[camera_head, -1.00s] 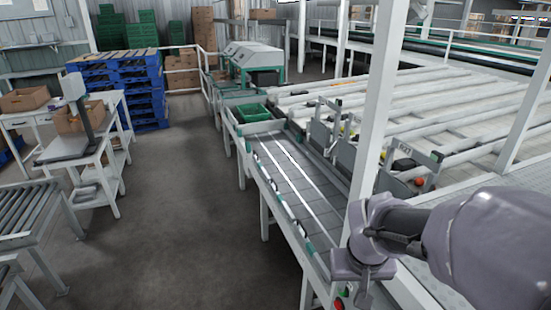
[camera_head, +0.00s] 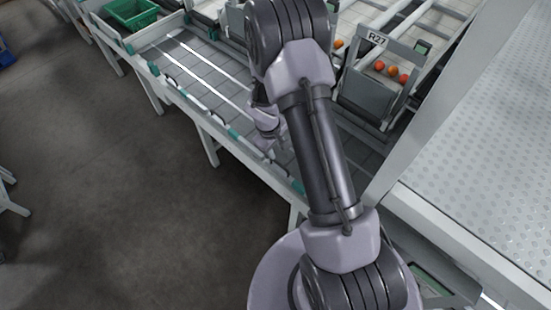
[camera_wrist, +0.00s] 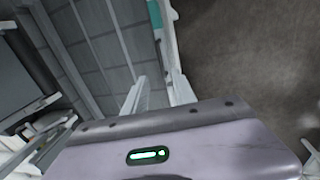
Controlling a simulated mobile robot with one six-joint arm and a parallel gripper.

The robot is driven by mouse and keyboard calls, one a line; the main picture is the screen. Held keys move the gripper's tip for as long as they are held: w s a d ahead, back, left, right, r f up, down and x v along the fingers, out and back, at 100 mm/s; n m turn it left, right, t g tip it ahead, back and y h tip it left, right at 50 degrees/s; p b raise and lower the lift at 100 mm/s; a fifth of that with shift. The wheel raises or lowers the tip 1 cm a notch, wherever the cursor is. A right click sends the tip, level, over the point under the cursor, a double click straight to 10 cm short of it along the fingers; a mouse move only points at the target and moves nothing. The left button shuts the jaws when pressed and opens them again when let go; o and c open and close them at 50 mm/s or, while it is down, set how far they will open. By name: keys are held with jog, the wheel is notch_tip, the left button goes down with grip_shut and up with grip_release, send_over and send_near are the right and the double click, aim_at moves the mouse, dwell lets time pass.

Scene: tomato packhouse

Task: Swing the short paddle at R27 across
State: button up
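The R27 sign (camera_head: 376,39) hangs at the lane end right of my arm in the head view. Below it a grey upright panel (camera_head: 365,92) faces the belt, with several red and orange tomatoes behind it. I cannot make out which part is the short paddle. My arm crosses the middle of the picture and hides part of the belt. My gripper (camera_head: 268,128) is partly hidden behind the arm, left of R27 and over the belt. In the wrist view its two fingers (camera_wrist: 158,92) stand apart with nothing between them.
The grey slatted belt (camera_head: 205,72) runs from upper left toward R27, with a white-and-teal edge rail. A green crate (camera_head: 132,12) sits at its far end. A white post (camera_head: 450,105) stands right of R27.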

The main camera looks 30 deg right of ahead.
aim_at(280, 165)
jog(key=f+b, duration=0.1)
jog(key=f, duration=0.3)
jog(key=d+f+b, duration=0.1)
jog(key=f, duration=0.3)
jog(key=w+d+f+b, duration=0.1)
jog(key=f, duration=0.3)
jog(key=shift+d+f+b, duration=0.1)
jog(key=shift+f+b, duration=0.05)
jog(key=shift+b, duration=0.25)
jog(key=shift+w, duration=0.1)
grip_shut()
dwell(0.4)
